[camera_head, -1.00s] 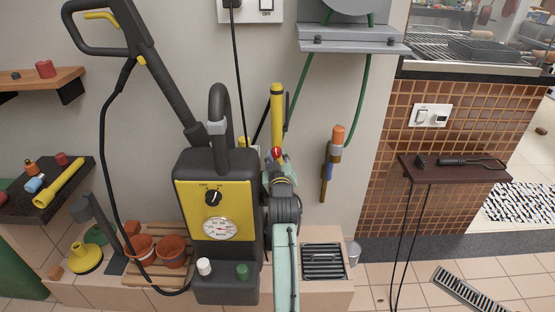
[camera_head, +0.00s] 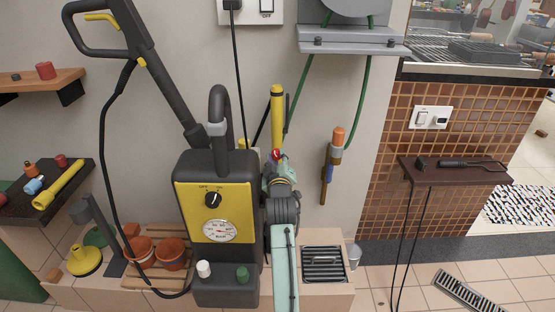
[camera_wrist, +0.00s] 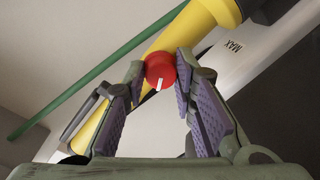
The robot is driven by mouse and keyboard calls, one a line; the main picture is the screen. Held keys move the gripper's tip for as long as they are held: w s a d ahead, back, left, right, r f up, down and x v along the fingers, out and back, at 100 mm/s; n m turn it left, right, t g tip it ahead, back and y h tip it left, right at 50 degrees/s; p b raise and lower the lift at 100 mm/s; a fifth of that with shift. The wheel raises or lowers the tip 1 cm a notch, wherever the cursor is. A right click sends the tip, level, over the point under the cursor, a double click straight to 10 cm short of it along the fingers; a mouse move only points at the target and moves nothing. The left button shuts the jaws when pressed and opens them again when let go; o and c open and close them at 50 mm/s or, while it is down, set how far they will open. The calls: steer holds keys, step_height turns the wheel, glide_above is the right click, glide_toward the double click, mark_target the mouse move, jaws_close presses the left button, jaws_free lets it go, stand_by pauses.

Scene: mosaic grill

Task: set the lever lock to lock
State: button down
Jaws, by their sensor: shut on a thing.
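The lever lock appears as a round red knob with a white mark (camera_wrist: 160,70) beside a yellow tube (camera_wrist: 185,30) in the wrist view. The white mark points down and slightly left there. My gripper (camera_wrist: 161,76) has its purple-padded fingers on either side of the knob and is shut on it. In the head view the red knob (camera_head: 276,154) is small, in front of the upright yellow tube (camera_head: 277,110), just right of the black and yellow pressure washer (camera_head: 215,205). My gripper (camera_head: 277,163) is at the knob, partly hidden by my arm.
An orange-tipped wand (camera_head: 333,165) hangs on the wall to the right. A grey surface marked MAX (camera_wrist: 240,50) lies behind the tube. Terracotta pots (camera_head: 172,252) stand at the lower left.

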steer(key=c, duration=1.3)
jaws_free()
steer(key=shift+s, duration=0.1)
steer(key=s, duration=1.1)
steer(key=shift+s+d+r, duration=0.2)
steer(key=shift+s+r, duration=0.2)
